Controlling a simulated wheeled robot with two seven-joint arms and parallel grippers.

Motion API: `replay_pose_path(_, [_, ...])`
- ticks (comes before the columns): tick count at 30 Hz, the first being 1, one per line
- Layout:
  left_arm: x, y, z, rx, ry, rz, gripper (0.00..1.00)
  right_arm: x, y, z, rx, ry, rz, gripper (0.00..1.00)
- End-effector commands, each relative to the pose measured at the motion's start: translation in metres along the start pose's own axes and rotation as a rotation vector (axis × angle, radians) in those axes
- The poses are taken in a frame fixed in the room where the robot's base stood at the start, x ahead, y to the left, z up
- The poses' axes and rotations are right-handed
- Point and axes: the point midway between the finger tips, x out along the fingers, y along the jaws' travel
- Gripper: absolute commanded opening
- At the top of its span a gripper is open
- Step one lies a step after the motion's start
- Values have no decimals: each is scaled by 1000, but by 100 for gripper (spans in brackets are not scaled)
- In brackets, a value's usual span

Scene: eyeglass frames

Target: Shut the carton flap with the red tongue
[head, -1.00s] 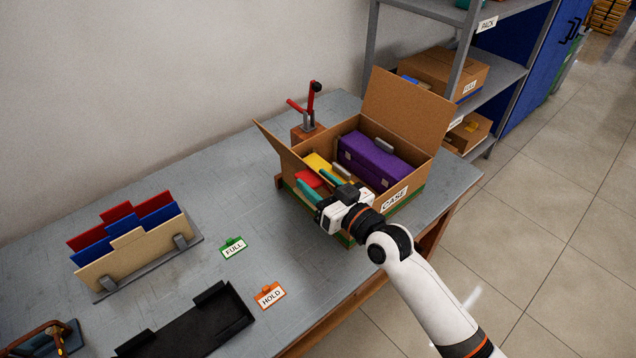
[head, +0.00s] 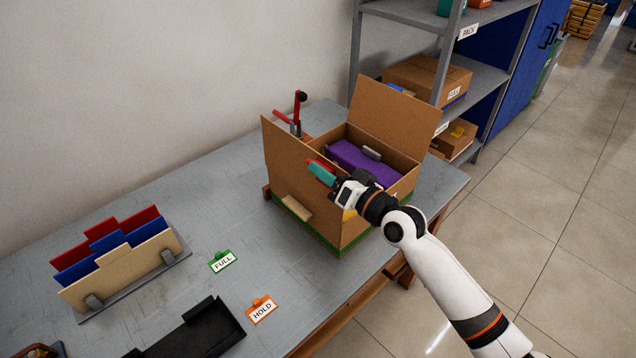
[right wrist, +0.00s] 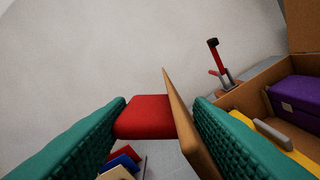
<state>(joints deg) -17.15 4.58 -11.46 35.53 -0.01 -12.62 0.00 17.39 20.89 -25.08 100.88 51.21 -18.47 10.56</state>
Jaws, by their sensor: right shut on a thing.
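The brown carton (head: 372,225) stands open on the table. Its near-left flap (head: 285,165) stands up, and its far flap (head: 385,115) is raised. The red tongue (right wrist: 145,118) shows between my right gripper's teal fingers in the right wrist view, against the flap's board (right wrist: 186,125). My right gripper (head: 322,172) is shut on the tongue and flap at the flap's upper edge. In the head view the fingers hide most of the tongue. A purple case (head: 365,162) lies inside the carton. My left gripper is not in view.
A red-handled tool (head: 298,115) stands behind the carton. A rack of coloured boards (head: 120,255), a green FULL tag (head: 222,261), an orange HOLD tag (head: 262,308) and a black tray (head: 200,335) lie to the left. A grey shelf (head: 480,75) stands behind at right.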

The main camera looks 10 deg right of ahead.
Motion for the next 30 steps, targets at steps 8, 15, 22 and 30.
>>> replay_pose_path(8, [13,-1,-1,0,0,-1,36,0,-18,8,143,6,0,6])
replay_pose_path(15, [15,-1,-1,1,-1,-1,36,0,-23,11,191,7,-1,6])
replay_pose_path(22, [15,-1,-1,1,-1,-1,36,0,-23,12,196,8,0,6])
replay_pose_path(30, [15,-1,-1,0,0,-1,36,0,-23,12,194,8,0,62])
